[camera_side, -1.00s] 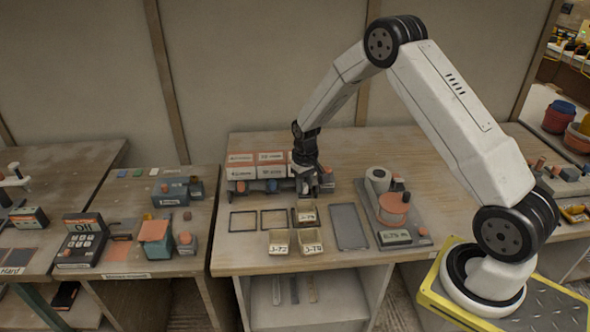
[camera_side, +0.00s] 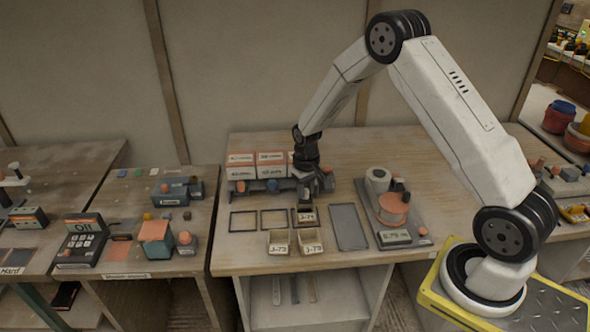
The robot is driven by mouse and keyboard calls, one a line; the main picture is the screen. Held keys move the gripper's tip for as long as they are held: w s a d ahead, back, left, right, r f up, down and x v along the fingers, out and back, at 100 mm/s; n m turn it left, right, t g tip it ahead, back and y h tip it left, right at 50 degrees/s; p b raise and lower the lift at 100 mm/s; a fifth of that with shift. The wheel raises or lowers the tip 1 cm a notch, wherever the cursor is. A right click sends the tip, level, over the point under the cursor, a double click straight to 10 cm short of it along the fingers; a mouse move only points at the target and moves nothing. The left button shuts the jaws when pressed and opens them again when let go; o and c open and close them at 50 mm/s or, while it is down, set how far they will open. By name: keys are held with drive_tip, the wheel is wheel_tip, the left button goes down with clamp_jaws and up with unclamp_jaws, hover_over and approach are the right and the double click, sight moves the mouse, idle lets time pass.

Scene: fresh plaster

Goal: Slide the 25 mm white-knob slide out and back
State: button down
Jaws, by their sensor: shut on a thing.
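A row of white boxes with orange-edged labels stands at the back of the bench. The left box (camera_side: 240,160) and the middle box (camera_side: 270,158) show clearly, with an orange knob (camera_side: 240,187) and a blue knob (camera_side: 272,186) in front. My gripper (camera_side: 317,194) is at the right end of this row, pointing down, and is shut on a slide's knob there. My wrist and fingers hide that knob and most of the right-hand box. I cannot see its white colour or read the 25 mm marking.
Two empty dark frames (camera_side: 244,220) and several small labelled trays (camera_side: 279,236) lie in front of the row. A grey plate (camera_side: 348,227) and a scale-like device (camera_side: 394,237) are to the right. The bench behind my arm is clear.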

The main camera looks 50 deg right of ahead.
drive_tip(key=shift+w, duration=0.15)
drive_tip(key=shift+w+d, duration=1.6)
drive_tip(key=shift+c, duration=2.2)
unclamp_jaws()
drive_tip(key=shift+s, duration=0.1)
drive_tip(key=shift+r, duration=0.15)
wheel_tip(320, 180, up, 8)
